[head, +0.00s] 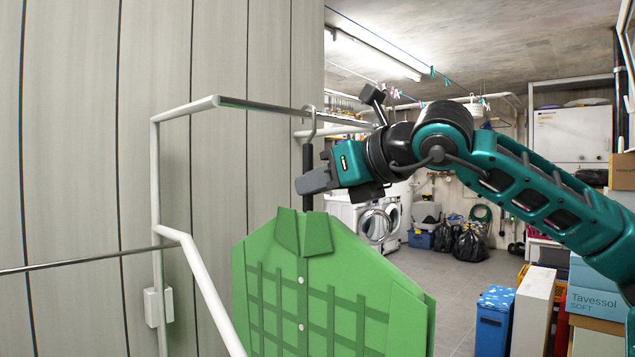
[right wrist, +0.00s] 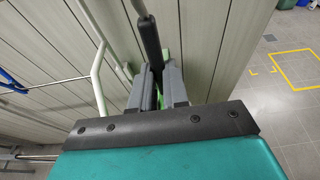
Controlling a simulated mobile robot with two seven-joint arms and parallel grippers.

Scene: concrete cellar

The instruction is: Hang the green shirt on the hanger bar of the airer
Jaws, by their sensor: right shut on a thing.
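The green shirt (head: 300,290), with a collar, buttons and a darker check, hangs upright below a dark hanger stem (head: 308,160) with a metal hook (head: 312,122). My right gripper (head: 318,181) is shut on the stem above the collar; in the right wrist view its fingers (right wrist: 159,75) close round the dark stem, with a little green visible between them. The hanger bar (head: 265,106) of the white airer (head: 157,190) runs behind the stem's top. The hook overlaps the bar in the picture; I cannot tell whether it is over it or in front. My left gripper is out of view.
A grey panelled wall (head: 75,130) stands close on the left. The airer's lower rail (head: 90,262) and slanting tube (head: 205,285) lie left of the shirt. Boxes (head: 595,300) and a blue bin (head: 494,318) stand at right. The floor (head: 450,290) between is clear.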

